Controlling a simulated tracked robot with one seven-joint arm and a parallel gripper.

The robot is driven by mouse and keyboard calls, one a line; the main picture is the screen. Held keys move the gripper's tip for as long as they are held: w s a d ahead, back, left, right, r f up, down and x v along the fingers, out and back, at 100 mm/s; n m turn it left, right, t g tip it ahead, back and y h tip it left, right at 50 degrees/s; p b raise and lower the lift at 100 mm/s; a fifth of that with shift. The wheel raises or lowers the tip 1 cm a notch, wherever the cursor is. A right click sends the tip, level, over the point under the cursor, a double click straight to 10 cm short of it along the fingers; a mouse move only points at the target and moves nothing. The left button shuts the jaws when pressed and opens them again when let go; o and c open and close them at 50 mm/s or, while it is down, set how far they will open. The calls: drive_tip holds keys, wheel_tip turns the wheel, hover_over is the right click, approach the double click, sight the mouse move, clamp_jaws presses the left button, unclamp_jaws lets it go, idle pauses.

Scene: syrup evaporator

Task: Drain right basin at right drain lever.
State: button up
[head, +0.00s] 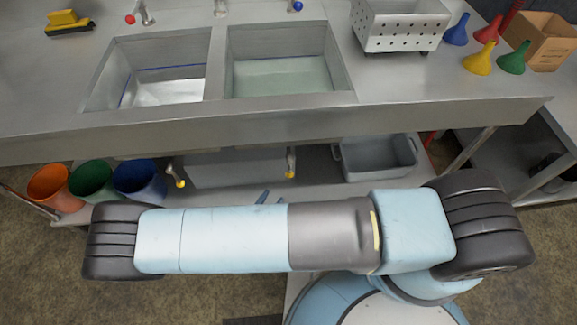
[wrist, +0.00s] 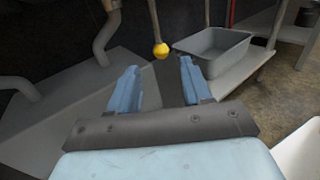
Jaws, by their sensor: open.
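The right basin (head: 335,70) is a steel sink with a layer of pale greenish liquid in it. Below it, the right drain lever (head: 291,164) hangs down from under the counter and ends in a yellow knob. In the wrist view, the yellow knob (wrist: 161,50) shows at the end of its rod, in line with the gap between my fingers and beyond their tips. My gripper (wrist: 158,78) is open and empty, apart from the knob. In the head view, only its blue fingertips (head: 262,197) show above my arm.
The left basin (head: 120,78) has its own yellow-tipped lever (head: 180,183) below. A grey tub (head: 375,172) stands on the lower shelf, right of the right lever. Orange (head: 48,187), green (head: 92,182) and blue (head: 140,180) buckets stand at the left. Curved pipes (wrist: 104,40) show in the wrist view.

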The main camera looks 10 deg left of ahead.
sight(289, 172)
drive_tip(key=x, duration=1.3)
drive_tip(key=shift+w+f, duration=0.15)
drive_tip(key=shift+w, duration=0.15)
clamp_jaws()
